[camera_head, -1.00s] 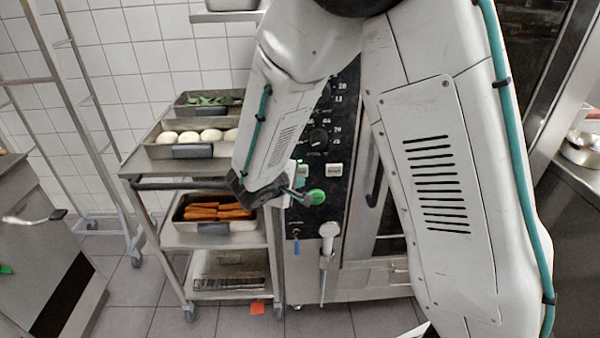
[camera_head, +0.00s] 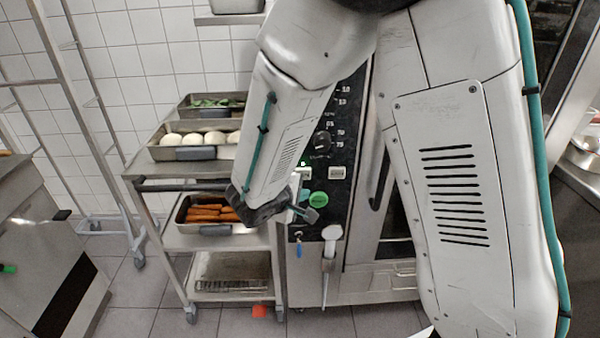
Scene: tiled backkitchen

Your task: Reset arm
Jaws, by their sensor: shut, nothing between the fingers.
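My arm comes down from the top of the picture, with a large grey-white link on the right and the forearm (camera_head: 283,125) slanting down to the left. The dark wrist end is in front of the cart's right side. My gripper (camera_head: 309,214) shows only in small part beyond the wrist, beside the green button (camera_head: 319,199) on the oven's control panel. It is shut and holds nothing. Whether it touches the panel I cannot tell.
A steel cart (camera_head: 150,184) holds trays of pale round dough (camera_head: 190,139), green leaves (camera_head: 213,101) and carrots (camera_head: 207,213). The oven (camera_head: 345,287) stands behind my arm, with a white-handled hand shower (camera_head: 331,236). A steel counter (camera_head: 35,265) is at left, with open tiled floor between.

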